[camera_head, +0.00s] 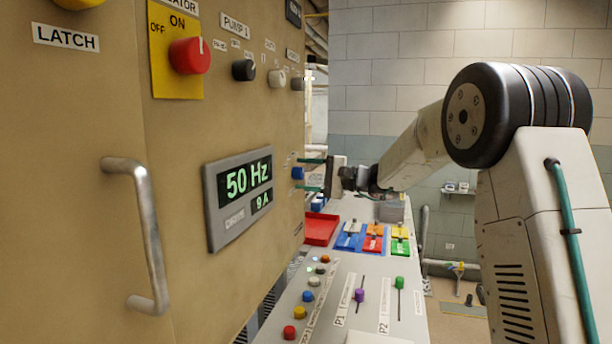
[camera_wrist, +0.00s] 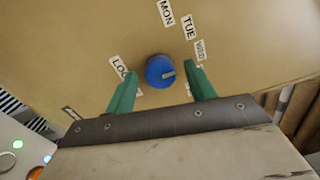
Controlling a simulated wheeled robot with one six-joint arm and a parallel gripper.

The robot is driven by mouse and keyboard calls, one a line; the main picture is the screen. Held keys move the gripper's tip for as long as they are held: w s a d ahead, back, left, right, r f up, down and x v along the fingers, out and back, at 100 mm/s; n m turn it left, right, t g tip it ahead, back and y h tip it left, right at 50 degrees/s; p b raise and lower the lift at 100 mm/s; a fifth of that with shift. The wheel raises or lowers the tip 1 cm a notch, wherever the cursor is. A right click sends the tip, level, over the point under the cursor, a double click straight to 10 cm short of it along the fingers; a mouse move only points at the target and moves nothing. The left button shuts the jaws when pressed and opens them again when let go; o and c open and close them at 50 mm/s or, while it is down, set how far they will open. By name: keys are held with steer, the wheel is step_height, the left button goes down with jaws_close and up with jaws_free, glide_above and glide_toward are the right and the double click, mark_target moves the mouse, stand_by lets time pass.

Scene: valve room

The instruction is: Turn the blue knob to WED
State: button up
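The blue knob (camera_wrist: 160,71) sits on the tan cabinet face in the wrist view, with a pale pointer mark on its right side. The labels MON (camera_wrist: 166,12), TUE (camera_wrist: 189,27) and WED (camera_wrist: 200,50) run around its upper right, and a label starting LOC (camera_wrist: 120,66) is at its left. Part of the labels below is hidden by my fingers. My gripper (camera_wrist: 162,80) is open, with one green finger on each side of the knob and a visible gap at each side. In the head view the knob (camera_head: 297,173) is between the fingertips of my gripper (camera_head: 310,174).
A console with colored buttons (camera_head: 300,313) and sliders (camera_head: 360,295) lies below the arm. A red tray (camera_head: 320,229) and several colored blocks stand behind it. The cabinet carries a 50 Hz display (camera_head: 240,190), a metal handle (camera_head: 148,235) and a red knob (camera_head: 189,56).

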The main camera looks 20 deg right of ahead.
steer(key=v, duration=0.7)
steer(key=shift+s+d, duration=0.25)
steer(key=shift+d, duration=0.1)
steer(key=s+a+f+n+g+h, duration=0.1)
steer(key=s+a+f+g+h, duration=0.15)
steer(key=s+f+g, duration=0.4)
steer(key=s+a+f+n+g+h, duration=0.1)
steer(key=s+a+f+h, duration=0.2)
steer(key=s, duration=0.7)
steer(key=s+f+n+h, duration=0.1)
steer(key=s+n+h, duration=0.1)
steer(key=s, duration=0.8)
steer(key=s+d+f+n+h, duration=0.1)
steer(key=s+h, duration=0.3)
steer(key=s, duration=0.6)
steer(key=s+d+f+n+g+h, duration=0.1)
steer(key=s+n+h, duration=0.2)
steer(key=s, duration=0.7)
steer(key=shift+f+h, duration=0.35)
steer(key=shift+f, duration=0.05)
